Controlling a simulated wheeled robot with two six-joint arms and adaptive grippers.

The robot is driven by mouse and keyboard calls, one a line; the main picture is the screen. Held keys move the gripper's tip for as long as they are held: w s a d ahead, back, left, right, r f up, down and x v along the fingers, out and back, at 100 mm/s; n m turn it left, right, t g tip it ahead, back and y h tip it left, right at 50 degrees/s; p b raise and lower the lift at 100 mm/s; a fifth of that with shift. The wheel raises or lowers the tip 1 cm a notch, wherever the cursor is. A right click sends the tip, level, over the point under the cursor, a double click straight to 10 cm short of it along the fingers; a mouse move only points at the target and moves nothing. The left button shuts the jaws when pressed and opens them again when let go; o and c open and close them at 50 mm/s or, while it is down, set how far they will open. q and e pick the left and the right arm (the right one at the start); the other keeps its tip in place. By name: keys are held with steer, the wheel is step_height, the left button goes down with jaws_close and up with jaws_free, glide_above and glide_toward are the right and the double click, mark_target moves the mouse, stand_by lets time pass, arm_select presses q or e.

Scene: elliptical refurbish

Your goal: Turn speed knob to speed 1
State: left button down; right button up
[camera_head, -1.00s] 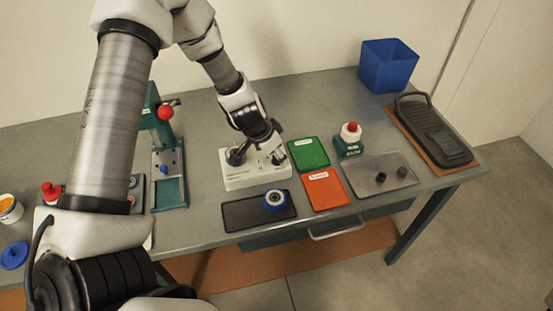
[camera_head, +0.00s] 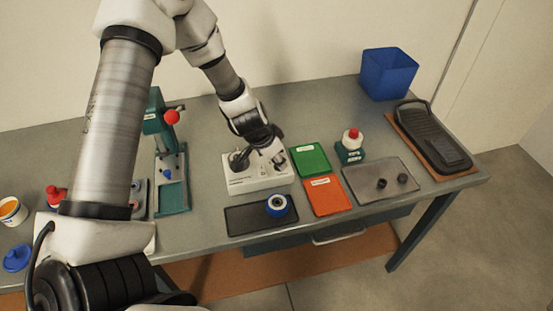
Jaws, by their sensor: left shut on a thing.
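A white control box (camera_head: 258,184) with small print on its front stands on the grey workbench. My left gripper (camera_head: 262,160) reaches down from behind onto the top of the box, its dark fingers close to the panel. It is shut on a small part there, which looks to be the speed knob; the fingers hide it, and its setting cannot be read. My right gripper is not in view.
A black tray with a blue-rimmed roll (camera_head: 277,205) lies in front of the box. A green tray (camera_head: 309,159) and a red-orange tray (camera_head: 327,196) lie to its right. A teal press (camera_head: 170,170) with a red ball stands left. A blue bin (camera_head: 388,73) stands at the back right.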

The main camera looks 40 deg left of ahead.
arm_select(q)
steer(key=shift+s+d+f+n, duration=0.1)
steer(key=shift+s+f+n, duration=0.05)
steer(key=shift+n, duration=0.15)
steer(key=shift+d+n+y+p, duration=0.1)
steer(key=shift+n+y+p, duration=0.4)
steer(key=shift+n, duration=0.4)
steer(key=shift+n+y+p, duration=0.4)
steer(key=shift+n+p, duration=0.05)
steer(key=shift+n, duration=0.45)
steer(key=n+y+p, duration=0.1)
steer(key=n+p, duration=0.2)
steer(key=shift+d+n, duration=0.15)
steer(key=shift+n, duration=0.15)
steer(key=shift+n+y+p, duration=0.3)
steer(key=shift+n+p, duration=0.15)
steer(key=shift+n, duration=0.05)
steer(key=shift+g, duration=0.3)
